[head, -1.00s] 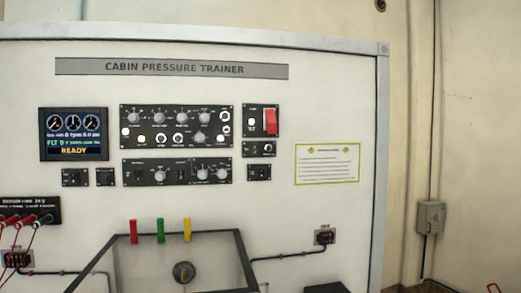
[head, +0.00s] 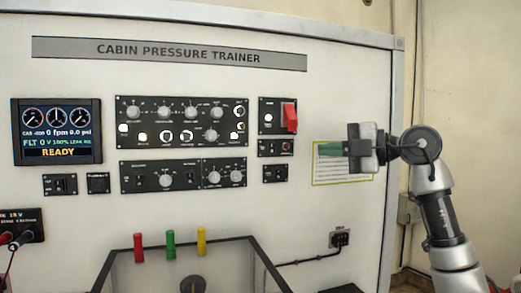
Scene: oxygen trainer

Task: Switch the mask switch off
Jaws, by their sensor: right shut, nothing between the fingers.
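The trainer panel (head: 340,75) is a white upright board. I cannot tell which control is the mask switch, as the small labels are unreadable. Right of the centre sit a black module with a red guard or lever (head: 290,118), a small module (head: 275,147) below it and a small switch module (head: 274,173) lower still. My right gripper (head: 320,149) comes in from the right, its green fingers shut and empty, pointing left. It is in front of the yellow-edged notice, just right of these modules, with no clear contact. My left gripper is out of view.
A display (head: 57,132) reads READY. The large black knob panel (head: 182,122) and a lower knob panel (head: 183,175) are at the centre. Red, green and yellow pegs (head: 171,244) stand above a framed box. The notice (head: 335,178) is partly hidden by my gripper.

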